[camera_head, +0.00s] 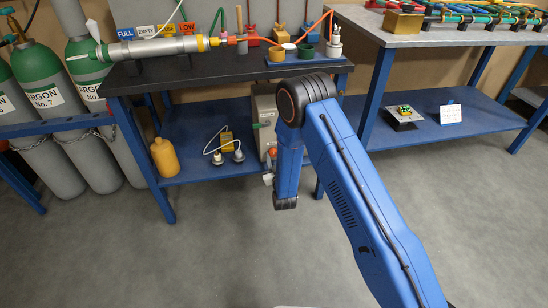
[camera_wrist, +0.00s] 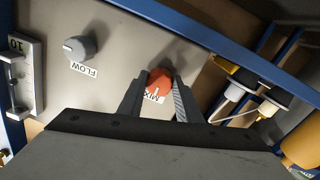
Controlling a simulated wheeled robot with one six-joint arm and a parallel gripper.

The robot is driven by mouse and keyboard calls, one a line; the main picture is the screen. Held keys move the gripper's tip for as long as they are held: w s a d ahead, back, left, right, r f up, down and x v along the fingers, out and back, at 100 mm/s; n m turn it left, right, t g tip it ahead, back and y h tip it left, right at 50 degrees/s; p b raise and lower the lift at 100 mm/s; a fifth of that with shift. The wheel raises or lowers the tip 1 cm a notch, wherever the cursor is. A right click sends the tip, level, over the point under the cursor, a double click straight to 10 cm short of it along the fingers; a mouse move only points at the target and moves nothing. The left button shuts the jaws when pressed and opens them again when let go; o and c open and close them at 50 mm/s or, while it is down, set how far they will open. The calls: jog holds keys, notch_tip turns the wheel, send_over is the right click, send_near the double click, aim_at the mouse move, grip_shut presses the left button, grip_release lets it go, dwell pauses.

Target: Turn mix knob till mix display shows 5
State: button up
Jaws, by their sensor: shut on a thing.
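The orange-red mix knob (camera_wrist: 159,82) sits on the beige panel (camera_wrist: 120,40) in the wrist view, with a label reading MIX partly visible beside it. My gripper (camera_wrist: 157,92) has one finger on each side of the knob and is shut on it. A grey knob (camera_wrist: 79,46) labelled FLOW is to the left on the same panel. In the head view the beige box (camera_head: 264,112) stands on the lower shelf, partly behind my blue arm. No mix display reading can be made out in either view.
A gauge marked 10 (camera_wrist: 18,75) is at the panel's left in the wrist view. The blue lower shelf (camera_head: 190,140) holds a yellow bottle (camera_head: 165,157) and cabled plugs (camera_head: 227,150). Argon cylinders (camera_head: 40,90) stand at left. The grey floor in front is clear.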

jog(key=shift+m, duration=0.4)
jog(key=m, duration=0.4)
jog(key=shift+m, duration=1.9)
jog(key=o, duration=1)
jog(key=shift+o, duration=0.2)
jog(key=shift+s, duration=0.15)
jog(key=v, duration=1.7)
jog(key=shift+r, duration=0.25)
